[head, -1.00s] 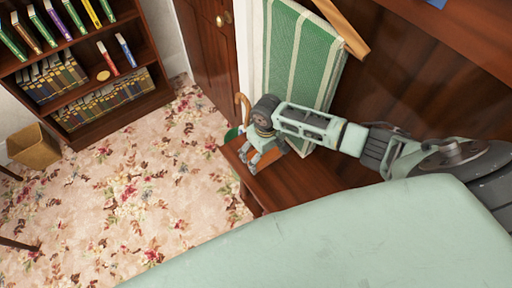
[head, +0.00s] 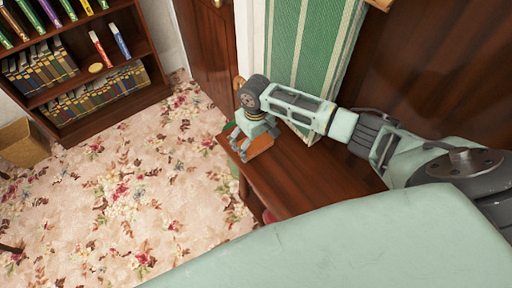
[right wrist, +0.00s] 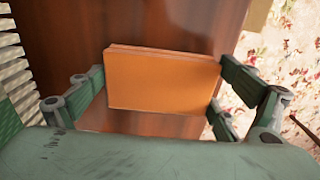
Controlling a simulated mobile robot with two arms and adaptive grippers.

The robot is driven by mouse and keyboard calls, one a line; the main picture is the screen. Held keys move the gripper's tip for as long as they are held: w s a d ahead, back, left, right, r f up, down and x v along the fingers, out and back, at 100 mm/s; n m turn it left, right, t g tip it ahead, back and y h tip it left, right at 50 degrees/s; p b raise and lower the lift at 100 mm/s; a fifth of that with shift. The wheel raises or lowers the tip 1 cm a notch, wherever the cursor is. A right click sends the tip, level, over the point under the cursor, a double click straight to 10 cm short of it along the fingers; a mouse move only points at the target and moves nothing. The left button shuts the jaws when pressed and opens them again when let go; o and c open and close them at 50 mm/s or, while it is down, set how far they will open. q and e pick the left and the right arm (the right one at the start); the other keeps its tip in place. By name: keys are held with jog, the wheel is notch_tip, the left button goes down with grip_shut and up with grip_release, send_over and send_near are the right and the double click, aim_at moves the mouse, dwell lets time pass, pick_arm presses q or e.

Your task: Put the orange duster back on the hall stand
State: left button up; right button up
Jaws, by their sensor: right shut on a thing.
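The orange duster (right wrist: 163,82) is a flat orange block between the fingers of my right gripper in the right wrist view. My right gripper (head: 250,149) is shut on it, and some orange shows at the fingers in the head view. I cannot tell whether the duster touches the wood. My left gripper is not in view.
A green and white striped cloth (head: 312,45) hangs behind my right arm. A bookcase (head: 95,112) stands at the upper left, with a brown bin (head: 24,142) beside it. The flowered carpet (head: 120,200) is mostly clear.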

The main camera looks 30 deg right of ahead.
aim_at(255, 143)
jog(key=shift+f, duration=0.25)
jog(key=o, duration=0.8)
notch_tip(255, 143, up, 12)
jog(key=shift+r, duration=0.2)
